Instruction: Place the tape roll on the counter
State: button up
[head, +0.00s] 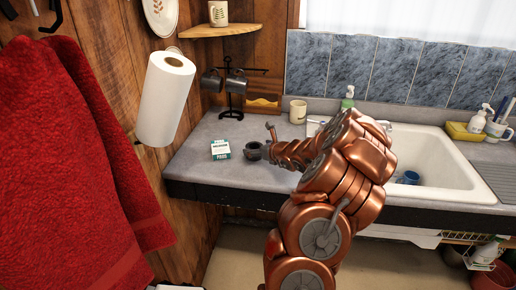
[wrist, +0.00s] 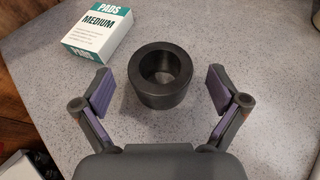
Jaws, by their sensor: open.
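The tape roll, a dark grey ring with an open centre, rests flat on the speckled grey counter (wrist: 250,40) in the wrist view; its front wall (wrist: 163,98) faces me. My gripper (wrist: 160,80) is open, with one purple-padded finger to each side of the roll and a clear gap on both sides. The roll touches neither finger. In the head view the roll (head: 253,151) sits near the counter's front left, at the end of my copper arm. My gripper is partly hidden there by the arm.
A white and green pads box (head: 220,150) stands left of the roll. Behind are a mug rack (head: 232,95) and a cream mug (head: 298,111). The sink (head: 440,165) lies right.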

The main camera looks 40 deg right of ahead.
jog(key=shift+r, duration=0.1)
jog(key=shift+r, duration=0.15)
jog(key=b+v, duration=0.1)
jog(key=v, duration=1.1)
jog(key=shift+b, duration=0.35)
